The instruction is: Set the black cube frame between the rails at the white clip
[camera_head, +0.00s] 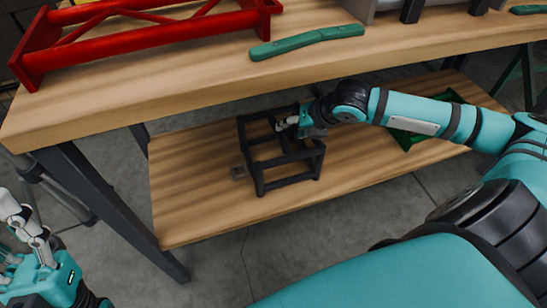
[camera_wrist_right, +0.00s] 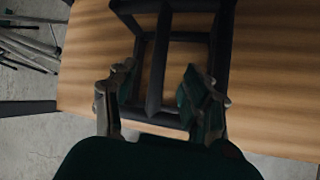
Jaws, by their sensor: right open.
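The black cube frame (camera_head: 286,158) stands on the lower wooden shelf, toward its left half. My right gripper (camera_head: 291,122) reaches in from the right to the frame's upper part. In the right wrist view, the open fingers of my right gripper (camera_wrist_right: 157,86) sit on either side of a dark bar of the cube frame (camera_wrist_right: 159,60); a gap shows, and I cannot tell if either finger touches it. My left gripper (camera_head: 22,222) is at the lower left edge, away from the bench; its jaw opening is unclear. I cannot make out a white clip.
A red barred frame (camera_head: 135,53) and a green strip (camera_head: 307,42) lie on the bench top (camera_head: 200,70), above the lower shelf (camera_head: 205,215). A green tray (camera_head: 408,140) lies on the shelf behind my right arm. A dark table leg (camera_head: 115,205) stands left.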

